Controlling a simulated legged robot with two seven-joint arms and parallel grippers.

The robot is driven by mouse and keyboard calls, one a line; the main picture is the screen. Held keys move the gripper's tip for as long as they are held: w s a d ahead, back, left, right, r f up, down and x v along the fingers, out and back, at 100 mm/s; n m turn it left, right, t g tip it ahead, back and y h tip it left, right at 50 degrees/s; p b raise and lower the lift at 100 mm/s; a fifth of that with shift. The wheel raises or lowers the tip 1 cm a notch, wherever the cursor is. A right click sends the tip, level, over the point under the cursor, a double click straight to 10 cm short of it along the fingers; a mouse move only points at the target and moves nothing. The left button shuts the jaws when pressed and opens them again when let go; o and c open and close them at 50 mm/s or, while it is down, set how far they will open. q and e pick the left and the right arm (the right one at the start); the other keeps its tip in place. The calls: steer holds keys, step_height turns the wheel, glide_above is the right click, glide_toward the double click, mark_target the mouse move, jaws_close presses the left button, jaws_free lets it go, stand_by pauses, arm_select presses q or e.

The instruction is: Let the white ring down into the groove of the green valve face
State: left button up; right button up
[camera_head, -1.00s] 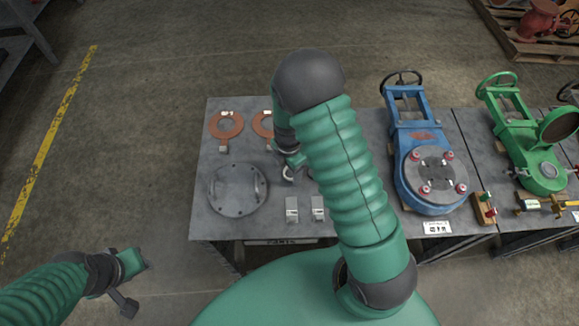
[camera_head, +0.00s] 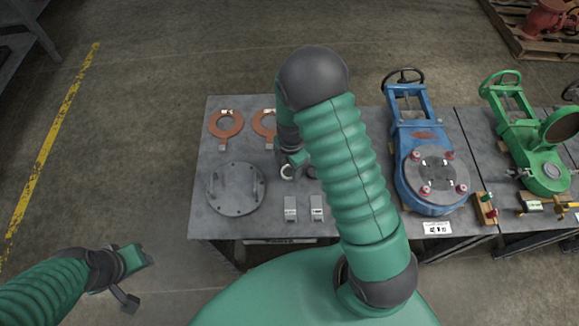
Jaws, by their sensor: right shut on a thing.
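The white ring (camera_head: 287,173) is small in the picture and sits at the tip of my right gripper (camera_head: 290,166), which is shut on it above the left table. My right arm hides part of the gripper and the table around it. The green valve (camera_head: 541,150) stands on the table at the far right, well away from the ring. Its round face (camera_head: 547,172) points up, and its groove is too small to make out. My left gripper (camera_head: 138,278) is open and empty over the floor at the lower left.
A blue valve (camera_head: 425,165) with a bolted grey cover stands between the ring and the green valve. Copper-coloured rings (camera_head: 225,124), a round grey plate (camera_head: 236,189) and small blocks (camera_head: 290,208) lie on the left table. A pallet (camera_head: 520,30) stands at the back right.

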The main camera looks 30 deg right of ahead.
steer(key=shift+d+r+p, duration=0.15)
steer(key=shift+r+p, duration=0.4)
steer(key=shift+r, duration=0.25)
steer(key=shift+a+r+p, duration=0.15)
steer(key=shift+r+p, duration=0.45)
steer(key=shift+r, duration=0.2)
steer(key=shift+a+r+p, duration=0.1)
steer(key=shift+r+p, duration=0.45)
steer(key=shift+r, duration=0.2)
steer(key=shift+d+f, duration=0.1)
steer(key=shift+d, duration=0.05)
